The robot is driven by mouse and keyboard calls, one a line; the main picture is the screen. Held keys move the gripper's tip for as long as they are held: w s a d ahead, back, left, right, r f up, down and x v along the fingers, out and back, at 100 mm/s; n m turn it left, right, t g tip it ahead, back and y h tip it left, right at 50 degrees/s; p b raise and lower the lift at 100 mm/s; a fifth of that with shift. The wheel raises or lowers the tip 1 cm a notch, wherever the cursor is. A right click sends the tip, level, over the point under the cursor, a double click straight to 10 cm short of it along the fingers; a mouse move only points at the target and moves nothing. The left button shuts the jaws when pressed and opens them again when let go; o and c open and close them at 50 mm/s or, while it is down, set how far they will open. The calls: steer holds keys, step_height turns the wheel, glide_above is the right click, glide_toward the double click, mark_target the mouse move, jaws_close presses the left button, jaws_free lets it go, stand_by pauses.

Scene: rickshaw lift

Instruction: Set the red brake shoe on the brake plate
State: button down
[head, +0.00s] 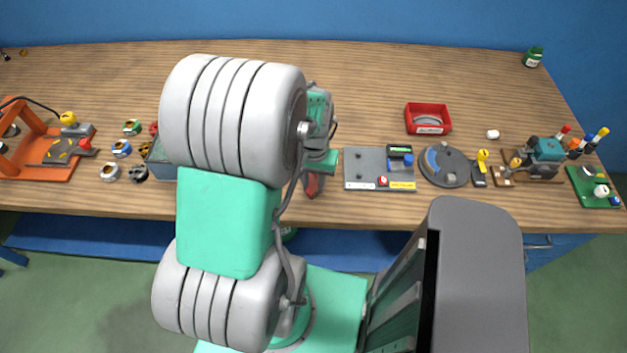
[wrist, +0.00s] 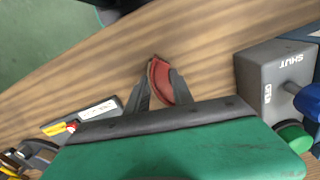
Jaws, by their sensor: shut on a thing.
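My gripper (wrist: 160,82) is shut on the red brake shoe (wrist: 162,79), a curved red piece that sticks out between the fingers over the wooden bench. In the head view a red bit of the shoe (head: 313,187) shows below my gripper, close to the bench's front edge; my arm hides much around it. The brake plate (head: 447,174) is a round grey disc to the right, past the grey switch panel. A blue curved piece (head: 431,160) lies on its left side. The held shoe is well apart from the plate.
The grey panel (head: 365,170) with switches stands between my gripper and the plate. A red tray (head: 428,130) with a grey curved piece sits behind the plate. A yellow-topped tool (head: 482,157) stands right of it. A grey SHUT/OPEN box (wrist: 275,75) is near my gripper.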

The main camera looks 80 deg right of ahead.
steer(key=shift+f, duration=0.2)
steer(key=c, duration=1.1)
jaws_free()
steer(key=shift+r, duration=0.1)
